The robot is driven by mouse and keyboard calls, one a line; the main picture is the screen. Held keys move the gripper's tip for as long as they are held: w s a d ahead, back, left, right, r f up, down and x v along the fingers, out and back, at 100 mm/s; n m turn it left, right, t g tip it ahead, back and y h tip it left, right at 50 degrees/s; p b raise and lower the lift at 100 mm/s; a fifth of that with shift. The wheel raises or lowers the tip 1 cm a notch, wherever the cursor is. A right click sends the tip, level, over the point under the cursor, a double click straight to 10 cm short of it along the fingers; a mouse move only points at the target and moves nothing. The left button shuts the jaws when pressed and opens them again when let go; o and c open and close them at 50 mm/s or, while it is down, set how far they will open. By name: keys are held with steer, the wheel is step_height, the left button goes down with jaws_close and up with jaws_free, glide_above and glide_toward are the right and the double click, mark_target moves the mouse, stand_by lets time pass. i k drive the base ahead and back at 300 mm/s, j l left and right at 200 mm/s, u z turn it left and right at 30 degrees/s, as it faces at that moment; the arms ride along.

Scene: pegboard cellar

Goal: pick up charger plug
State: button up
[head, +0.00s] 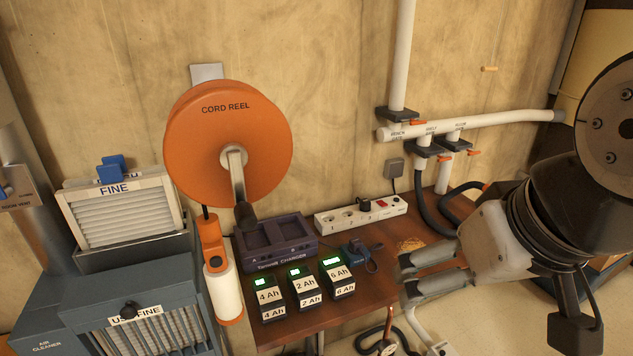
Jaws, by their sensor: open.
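A small dark-blue block with a looped dark cord, which looks like the charger plug (357,254), lies on the brown bench (385,290) in front of the white power strip (345,216). A black plug (364,206) sits in the power strip; I cannot tell what it belongs to. My gripper (407,278) is open and empty, with its fingers pointing left. In the picture it is to the right of and slightly below the dark-blue block, apart from it. Its height above the bench is hard to tell.
The purple charger (275,241) stands to the left, with labelled batteries (303,287) in front of it. An orange cord reel (228,140) hangs above the bench's left side. White pipes (480,125) and a dark hose (428,215) are at the right. Shavings (410,244) lie behind my gripper.

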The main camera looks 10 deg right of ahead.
mark_target(355, 243)
steer(key=i+l+u, duration=0.35)
steer(key=l, duration=0.35)
steer(key=i+l+u, duration=0.2)
steer(key=i+l, duration=0.1)
steer(key=l, duration=0.1)
